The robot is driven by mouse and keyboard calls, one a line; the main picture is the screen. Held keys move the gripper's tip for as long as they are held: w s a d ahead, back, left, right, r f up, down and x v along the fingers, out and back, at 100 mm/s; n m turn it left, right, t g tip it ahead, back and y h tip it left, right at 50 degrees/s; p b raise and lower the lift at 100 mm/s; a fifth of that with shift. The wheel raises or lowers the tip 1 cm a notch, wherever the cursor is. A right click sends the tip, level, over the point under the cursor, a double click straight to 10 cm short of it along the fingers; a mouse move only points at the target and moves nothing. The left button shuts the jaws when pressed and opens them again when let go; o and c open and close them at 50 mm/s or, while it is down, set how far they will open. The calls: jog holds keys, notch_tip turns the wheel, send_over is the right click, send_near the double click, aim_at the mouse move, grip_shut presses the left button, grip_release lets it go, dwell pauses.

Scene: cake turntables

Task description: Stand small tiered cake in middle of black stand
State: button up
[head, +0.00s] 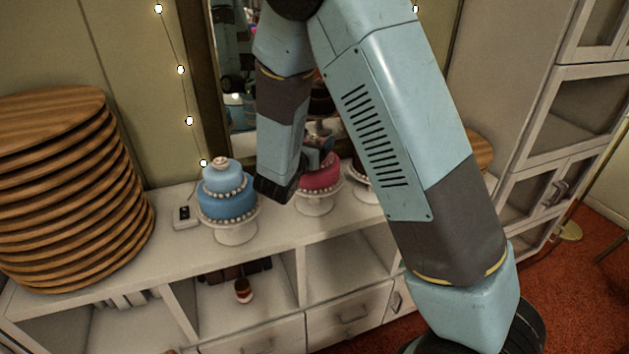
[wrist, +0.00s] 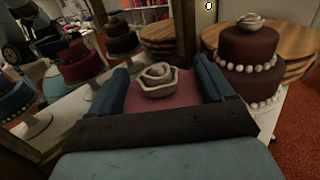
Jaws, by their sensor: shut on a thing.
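A pink tiered cake (head: 322,178) with pearl trim sits on a white pedestal stand (head: 316,204) in the middle of the sideboard; my arm partly hides it. In the wrist view its pink top (wrist: 150,101), with a pale rose, lies between the two blue fingers. My gripper (head: 322,153) is shut on this cake's upper part, and it also shows in the wrist view (wrist: 163,78). The cake looks upright, and I cannot tell whether it is lifted off its stand. I cannot make out a black stand in either view.
A blue tiered cake (head: 224,193) on a white stand is at the left. A brown tiered cake (wrist: 248,62) stands close on the right. Stacked wooden boards (head: 70,190) fill the sideboard's left end. A mirror (wrist: 75,60) behind reflects cakes.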

grip_shut()
jog(key=shift+r, duration=0.1)
dwell(0.3)
